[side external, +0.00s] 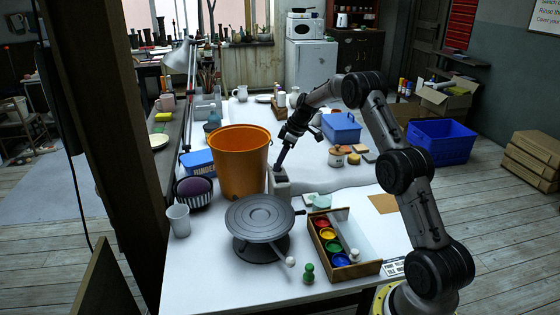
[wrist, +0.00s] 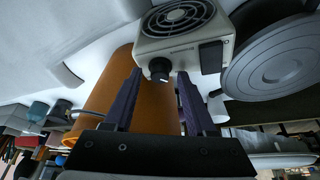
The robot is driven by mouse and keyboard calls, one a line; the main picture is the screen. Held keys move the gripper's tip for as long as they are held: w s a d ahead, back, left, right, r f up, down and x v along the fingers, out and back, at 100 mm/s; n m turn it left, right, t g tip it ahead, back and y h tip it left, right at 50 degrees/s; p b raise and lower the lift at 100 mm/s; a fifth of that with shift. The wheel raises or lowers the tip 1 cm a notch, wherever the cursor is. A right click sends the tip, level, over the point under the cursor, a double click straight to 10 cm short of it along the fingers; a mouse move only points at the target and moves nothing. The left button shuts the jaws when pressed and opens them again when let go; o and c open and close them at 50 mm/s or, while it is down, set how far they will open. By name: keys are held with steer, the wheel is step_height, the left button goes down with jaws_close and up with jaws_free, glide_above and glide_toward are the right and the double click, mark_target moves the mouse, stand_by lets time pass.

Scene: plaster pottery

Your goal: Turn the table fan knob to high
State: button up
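The table fan is a small pale grey box with a round dark grille. It stands on the table in the side external view (side external: 279,187), and fills the top middle of the wrist view (wrist: 180,40). Its dark round knob (wrist: 160,70) has a light mark on its lower edge; the setting labels are not readable. My gripper (wrist: 160,76) is open, its two dark fingers on either side of the knob, with gaps showing. In the side external view my gripper (side external: 281,162) points down at the fan's top; the knob is hidden there.
An orange bucket (side external: 238,160) stands close behind and left of the fan. A grey turntable (side external: 259,217) is in front, and a wooden box of paint pots (side external: 365,268) is to the right. A blue tub (side external: 199,163) sits left.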

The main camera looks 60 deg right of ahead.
jaws_close()
steer(key=shift+m, duration=0.3)
steer(key=m, duration=0.1)
steer(key=m+h, duration=0.1)
steer(key=m, duration=0.1)
steer(key=shift+a+t+h, duration=0.2)
steer(key=shift+t+h, duration=0.1)
steer(key=m+h, duration=0.1)
steer(key=m, duration=0.3)
steer(key=shift+a+m+h, duration=0.2)
steer(key=shift+m+h, duration=0.2)
steer(key=m, duration=0.2)
steer(key=m+g+h, duration=0.1)
steer(key=m, duration=0.1)
steer(key=shift+w+a+m, duration=0.15)
steer(key=shift+m, duration=0.15)
steer(key=shift+w+a+m+g+h, duration=0.1)
steer(key=shift+m+g+h, duration=0.3)
steer(key=shift+m, duration=0.7)
steer(key=shift+w+m+g+h, duration=0.1)
steer(key=shift+m+g+h, duration=0.3)
steer(key=shift+m, duration=0.7)
steer(key=shift+s, duration=0.1)
